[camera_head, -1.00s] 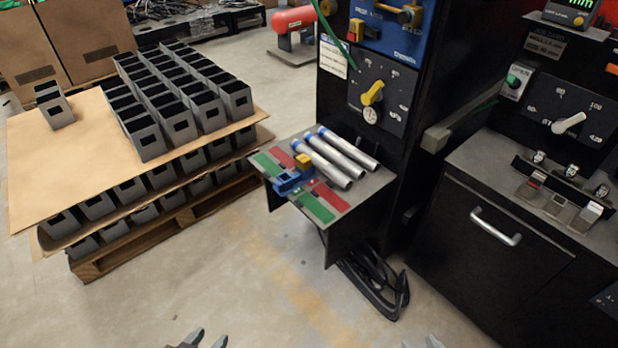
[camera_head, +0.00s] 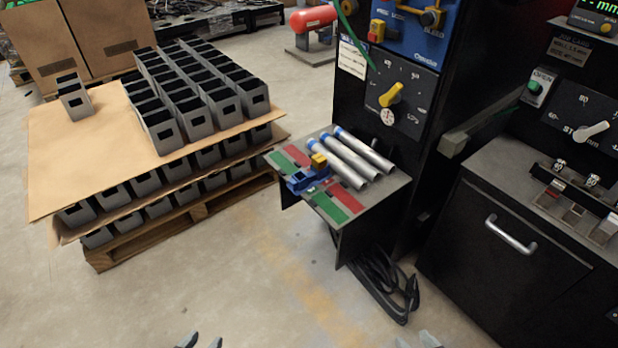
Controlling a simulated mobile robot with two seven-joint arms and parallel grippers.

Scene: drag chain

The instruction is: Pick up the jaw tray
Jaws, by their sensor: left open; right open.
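A dark rack (camera_head: 571,184) with several small metal blocks, some with red or white faces, lies on the grey top of the black cabinet at right. It may be the jaw tray; I cannot tell for sure. My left gripper (camera_head: 202,342) shows only its fingertips at the bottom edge, open with nothing between them. My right gripper (camera_head: 415,342) also shows only its fingertips at the bottom edge, apart and empty. Both grippers are far from the rack and touch nothing visible.
A small shelf (camera_head: 388,191) holds metal tubes (camera_head: 347,163), a blue-and-yellow tool (camera_head: 309,176) and red and green strips. Black cables (camera_head: 385,285) lie below it. A pallet (camera_head: 190,225) with many grey boxes stands left. The black cabinet (camera_head: 485,262) has a handle. The middle floor is clear.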

